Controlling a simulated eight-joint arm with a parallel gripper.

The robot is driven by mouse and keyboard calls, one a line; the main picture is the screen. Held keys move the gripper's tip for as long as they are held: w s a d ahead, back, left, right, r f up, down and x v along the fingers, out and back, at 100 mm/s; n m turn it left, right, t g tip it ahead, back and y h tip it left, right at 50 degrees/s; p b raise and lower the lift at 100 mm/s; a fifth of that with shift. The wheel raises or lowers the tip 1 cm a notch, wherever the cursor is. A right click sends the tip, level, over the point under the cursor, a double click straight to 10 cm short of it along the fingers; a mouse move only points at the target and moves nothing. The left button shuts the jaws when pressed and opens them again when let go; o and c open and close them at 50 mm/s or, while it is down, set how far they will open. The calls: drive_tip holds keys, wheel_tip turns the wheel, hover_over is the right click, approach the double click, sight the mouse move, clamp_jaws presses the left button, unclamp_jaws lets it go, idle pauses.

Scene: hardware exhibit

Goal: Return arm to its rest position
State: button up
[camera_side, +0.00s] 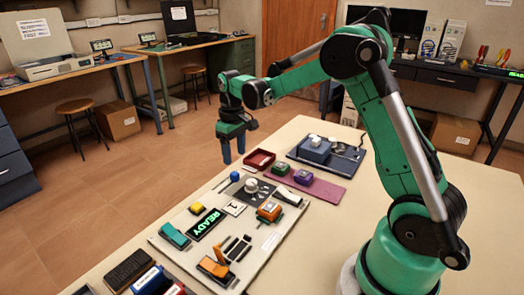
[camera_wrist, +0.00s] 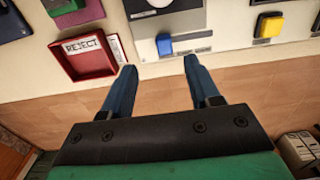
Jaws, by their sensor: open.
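My green arm reaches over the light table (camera_side: 318,230) from the right in the side view. My gripper (camera_side: 234,157) hangs with its blue fingers pointing down, above the table's far left edge near a red tray. The fingers are apart with nothing between them. In the wrist view, my gripper (camera_wrist: 158,65) shows both blue fingers spread, with the table edge and floor behind them. A blue block (camera_wrist: 164,44) on the board lies just beyond the fingertips in that picture; touching cannot be told, but the gap between the fingers is empty.
The red tray (camera_side: 259,160), labelled REJECT in the wrist view (camera_wrist: 84,56), sits at the table's far edge. A grey board (camera_side: 262,237) holds several devices and a READY display (camera_side: 205,225). A purple mat (camera_side: 310,192) and a dark blue station (camera_side: 314,149) stand behind it.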

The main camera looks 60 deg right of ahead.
drive_tip(key=s+a+r+t, duration=0.3)
drive_tip(key=s+a, duration=0.2)
drive_tip(key=s, duration=0.1)
drive_tip(key=s+a+r+t, duration=0.3)
drive_tip(key=s+a+t, duration=0.1)
drive_tip(key=s+a, duration=0.2)
drive_tip(key=shift+s+a+r, duration=0.25)
drive_tip(key=shift+s+r, duration=0.1)
drive_tip(key=shift+s, duration=0.1)
